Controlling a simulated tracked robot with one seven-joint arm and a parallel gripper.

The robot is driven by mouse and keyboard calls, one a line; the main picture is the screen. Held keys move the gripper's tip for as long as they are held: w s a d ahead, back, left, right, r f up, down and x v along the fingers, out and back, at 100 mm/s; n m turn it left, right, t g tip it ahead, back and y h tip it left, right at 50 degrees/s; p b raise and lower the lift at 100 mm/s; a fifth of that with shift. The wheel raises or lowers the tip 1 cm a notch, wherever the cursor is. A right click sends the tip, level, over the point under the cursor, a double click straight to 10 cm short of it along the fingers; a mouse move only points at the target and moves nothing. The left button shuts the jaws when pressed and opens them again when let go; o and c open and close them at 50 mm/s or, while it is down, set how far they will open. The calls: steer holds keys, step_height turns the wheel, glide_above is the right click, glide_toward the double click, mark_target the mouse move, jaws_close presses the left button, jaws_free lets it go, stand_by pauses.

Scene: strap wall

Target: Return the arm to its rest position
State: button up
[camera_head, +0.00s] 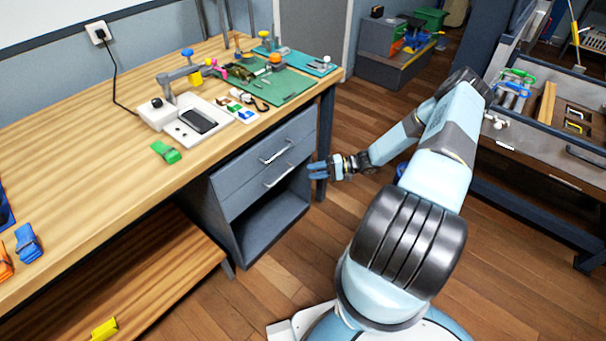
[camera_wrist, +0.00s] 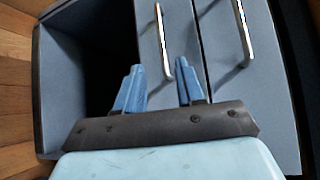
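My gripper (camera_head: 314,170) is at the end of my light blue arm, in front of the grey drawer cabinet (camera_head: 228,192) under the wooden workbench. In the wrist view my gripper (camera_wrist: 158,78) shows two blue fingers standing apart with nothing between them. Behind the fingers are the cabinet's drawer fronts and the dark open compartment (camera_wrist: 88,65). The fingers look apart from the drawer handles; the exact distance is hard to tell.
The workbench (camera_head: 75,145) carries a green mat (camera_head: 290,86), a phone (camera_head: 199,121), a green strap (camera_head: 166,152) and small tools. A second bench (camera_head: 518,142) stands on the right. Wooden floor (camera_head: 272,283) lies clear between the cabinet and my base.

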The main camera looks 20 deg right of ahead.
steer(key=shift+v, duration=0.85)
